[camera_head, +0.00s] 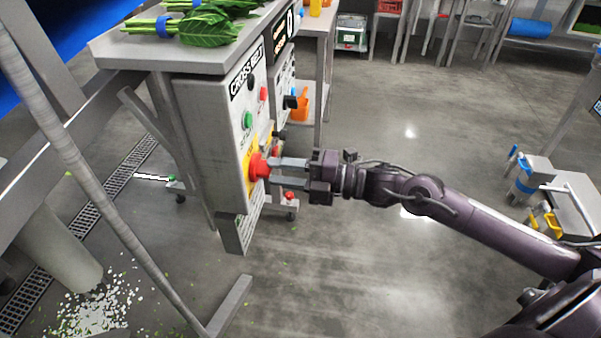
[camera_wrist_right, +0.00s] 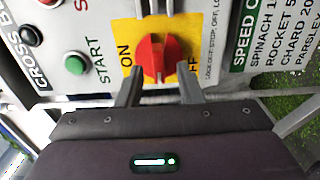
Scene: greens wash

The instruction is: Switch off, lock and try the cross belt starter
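The cross belt starter (camera_head: 215,125) is a pale grey box under the bench, with green and red buttons and a yellow plate. A red rotary switch (camera_head: 258,167) sits on that plate; in the right wrist view the red switch (camera_wrist_right: 157,55) lies between the ON and OFF labels, its ridge running up and down the picture. My right gripper (camera_head: 274,171) is at the switch. In the wrist view its fingers (camera_wrist_right: 160,88) are apart, one each side of the handle's lower end; contact cannot be told. My left gripper is out of view. I cannot make out a lock.
A bench (camera_head: 120,52) with leafy bundles (camera_head: 205,26) is above the starter. A second panel (camera_head: 284,75) with a speed chart and an orange holder (camera_head: 300,104) stand just behind. A slanting pole (camera_head: 70,150) is at left. The middle floor is clear.

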